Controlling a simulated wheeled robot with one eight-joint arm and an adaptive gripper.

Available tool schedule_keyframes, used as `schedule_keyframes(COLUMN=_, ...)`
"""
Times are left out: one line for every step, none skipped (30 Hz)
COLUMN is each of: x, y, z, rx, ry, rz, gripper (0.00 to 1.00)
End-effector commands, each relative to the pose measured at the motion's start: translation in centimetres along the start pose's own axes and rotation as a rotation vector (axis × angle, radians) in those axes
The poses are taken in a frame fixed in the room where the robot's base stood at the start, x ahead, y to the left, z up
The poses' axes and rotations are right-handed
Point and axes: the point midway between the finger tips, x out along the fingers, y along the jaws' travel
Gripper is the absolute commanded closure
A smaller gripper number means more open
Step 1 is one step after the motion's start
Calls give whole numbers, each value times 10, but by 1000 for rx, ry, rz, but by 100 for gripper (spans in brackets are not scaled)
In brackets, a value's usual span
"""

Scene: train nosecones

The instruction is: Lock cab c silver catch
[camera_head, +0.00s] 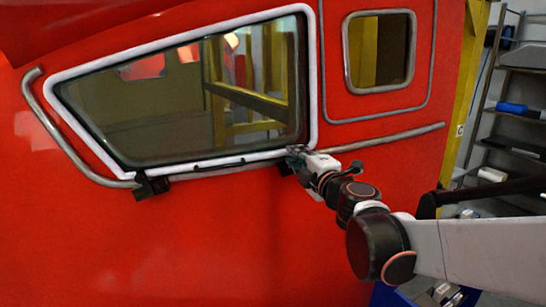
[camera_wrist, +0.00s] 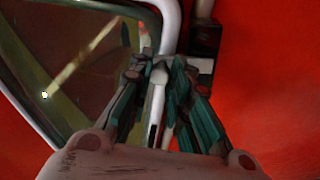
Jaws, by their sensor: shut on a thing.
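My gripper (camera_head: 296,157) is at the lower right corner of the large window on the red cab side. In the wrist view my gripper (camera_wrist: 159,68) has its green-sided fingers closed on a small pale grey piece, which looks like the silver catch (camera_wrist: 159,76). The fingers hide much of the catch, so I cannot tell its exact angle. In the head view the gripper covers the catch. The white window frame (camera_head: 313,75) runs right beside the gripper; it also shows in the wrist view (camera_wrist: 171,25).
A black bracket (camera_wrist: 205,40) stands close to the right finger. Another black bracket (camera_head: 152,186) is under the window's left end. A grey handrail (camera_head: 390,136) runs along the red side. A smaller window (camera_head: 379,50) and a shelf rack (camera_head: 515,120) are at right.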

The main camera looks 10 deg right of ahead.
Motion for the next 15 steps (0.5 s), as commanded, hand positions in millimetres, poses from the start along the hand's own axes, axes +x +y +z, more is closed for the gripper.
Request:
schedule_keyframes(x=-2, y=-2, z=0, rx=-12, ry=1, rz=-2, gripper=100)
schedule_keyframes(x=-2, y=-2, z=-1, rx=-17, ry=1, rz=-2, gripper=100)
schedule_keyframes(x=-2, y=-2, z=-1, rx=-23, ry=2, rz=-3, gripper=100)
schedule_keyframes(x=-2, y=-2, z=-1, rx=-26, ry=2, rz=-3, gripper=100)
schedule_keyframes(x=-2, y=-2, z=-1, rx=-29, ry=2, rz=-3, gripper=100)
schedule_keyframes(x=-2, y=-2, z=-1, rx=-32, ry=2, rz=-4, gripper=100)
schedule_keyframes(x=-2, y=-2, z=-1, rx=-33, ry=3, rz=-4, gripper=100)
schedule_keyframes(x=-2, y=-3, z=-1, rx=-34, ry=3, rz=-4, gripper=100)
schedule_keyframes(x=-2, y=-3, z=-1, rx=-35, ry=3, rz=-4, gripper=100)
schedule_keyframes(x=-2, y=-3, z=-1, rx=-35, ry=3, rz=-4, gripper=100)
schedule_keyframes(x=-2, y=-3, z=-1, rx=-35, ry=3, rz=-4, gripper=100)
schedule_keyframes(x=-2, y=-3, z=-1, rx=-35, ry=3, rz=-4, gripper=100)
schedule_keyframes(x=-2, y=-3, z=-1, rx=-35, ry=3, rz=-4, gripper=100)
schedule_keyframes(x=-2, y=-3, z=-1, rx=-35, ry=2, rz=-4, gripper=100)
schedule_keyframes(x=-2, y=-3, z=-1, rx=-35, ry=2, rz=-4, gripper=100)
